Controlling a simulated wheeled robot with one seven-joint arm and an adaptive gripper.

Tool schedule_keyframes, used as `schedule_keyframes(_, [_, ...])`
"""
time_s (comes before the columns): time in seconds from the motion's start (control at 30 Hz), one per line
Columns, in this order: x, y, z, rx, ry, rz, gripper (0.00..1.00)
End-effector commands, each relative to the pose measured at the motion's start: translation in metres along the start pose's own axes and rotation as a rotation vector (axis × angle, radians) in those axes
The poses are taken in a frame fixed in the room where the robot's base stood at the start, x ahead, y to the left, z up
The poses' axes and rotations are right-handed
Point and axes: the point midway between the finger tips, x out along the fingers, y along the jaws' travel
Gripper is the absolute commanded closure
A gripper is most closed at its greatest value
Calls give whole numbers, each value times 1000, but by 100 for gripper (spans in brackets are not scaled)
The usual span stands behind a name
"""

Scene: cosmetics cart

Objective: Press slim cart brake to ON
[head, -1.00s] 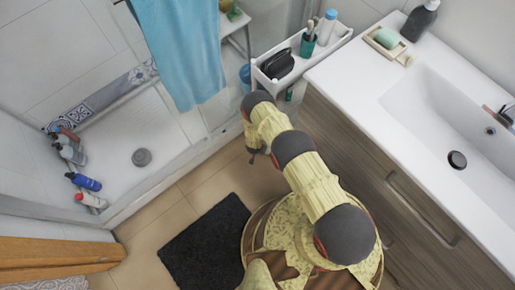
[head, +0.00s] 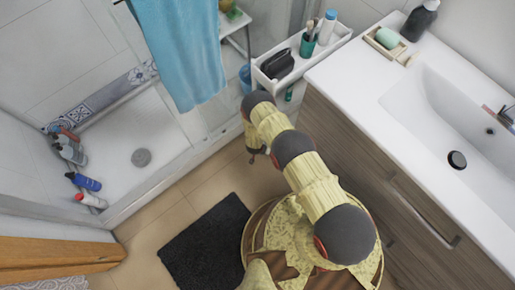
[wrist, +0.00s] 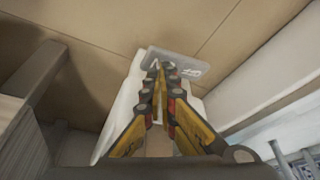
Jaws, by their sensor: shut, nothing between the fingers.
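The slim white cart (head: 322,53) stands between the shower and the vanity in the head view. In the wrist view, a white part (wrist: 122,105), seemingly the cart's low body, lies below and left of my gripper (wrist: 161,72). A grey plate (wrist: 192,68) with pale and red markings shows just past the fingertips and looks like the brake. The fingers are together and empty, partly covering the plate. I cannot tell whether they touch it or which way the brake is set. In the head view my arm hides the cart's lower end.
The cart's top holds a black pouch (head: 277,64), a green cup (head: 307,45) and a bottle (head: 327,27). The vanity (head: 400,180) stands to the right, the shower tray (head: 150,125) to the left. A dark mat (head: 208,245) lies on the floor. A blue towel (head: 178,50) hangs at the back.

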Motion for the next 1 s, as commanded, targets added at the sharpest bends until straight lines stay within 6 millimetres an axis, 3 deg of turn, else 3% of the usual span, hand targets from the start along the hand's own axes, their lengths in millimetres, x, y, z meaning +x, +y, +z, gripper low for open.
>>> schedule_keyframes(1.0, [10, 0, 3, 0, 0, 0, 100])
